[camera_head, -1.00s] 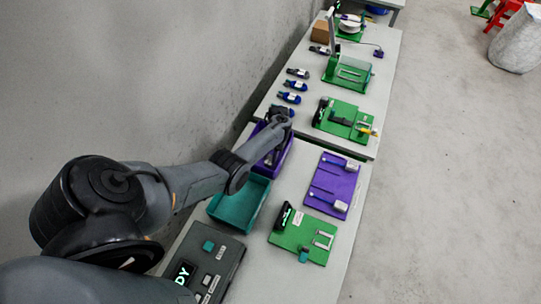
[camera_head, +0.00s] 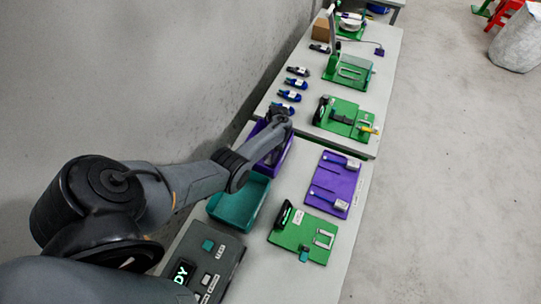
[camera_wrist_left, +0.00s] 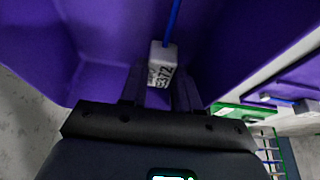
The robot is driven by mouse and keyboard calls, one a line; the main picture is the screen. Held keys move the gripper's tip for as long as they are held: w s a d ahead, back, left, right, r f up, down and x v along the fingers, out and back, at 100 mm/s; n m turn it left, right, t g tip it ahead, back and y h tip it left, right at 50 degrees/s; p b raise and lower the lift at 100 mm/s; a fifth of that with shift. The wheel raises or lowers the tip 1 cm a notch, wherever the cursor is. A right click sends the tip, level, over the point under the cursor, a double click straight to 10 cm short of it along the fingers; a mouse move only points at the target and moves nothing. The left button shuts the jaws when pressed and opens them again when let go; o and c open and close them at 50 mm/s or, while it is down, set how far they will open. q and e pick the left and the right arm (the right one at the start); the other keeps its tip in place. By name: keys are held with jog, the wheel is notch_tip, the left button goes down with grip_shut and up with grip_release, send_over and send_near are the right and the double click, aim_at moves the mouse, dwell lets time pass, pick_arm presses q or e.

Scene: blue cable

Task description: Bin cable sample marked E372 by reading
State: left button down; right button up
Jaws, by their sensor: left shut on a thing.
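My left gripper (camera_head: 275,138) is over and partly inside the purple bin (camera_head: 288,155) in the head view. In the left wrist view the gripper (camera_wrist_left: 160,92) is shut on a pale tag block of a cable sample (camera_wrist_left: 160,62). Its printed label reads 372, with the leading character hard to make out. A blue cable (camera_wrist_left: 172,22) runs up from the block. Purple bin walls (camera_wrist_left: 60,40) surround it; whether the sample touches the floor is unclear. My right gripper is not in view.
Several blue cable samples (camera_head: 290,95) lie in a row on the far table. A teal bin (camera_head: 240,203) stands nearer than the purple one. Green fixtures (camera_head: 345,118) and a purple board (camera_head: 334,184) occupy the right side. A grey console (camera_head: 205,265) is at the front.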

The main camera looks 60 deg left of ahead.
pick_arm(q)
jog(key=shift+f, duration=0.3)
jog(key=shift+f+b, duration=0.45)
jog(key=shift+b, duration=0.25)
jog(key=c, duration=0.7)
grip_release()
jog(key=shift+c, duration=0.2)
jog(key=shift+r, duration=0.1)
notch_tip(320, 180, up, 6)
jog(key=p, duration=0.6)
jog(key=shift+r, duration=0.1)
jog(key=shift+r+p, duration=2.85)
jog(key=shift+p, duration=0.15)
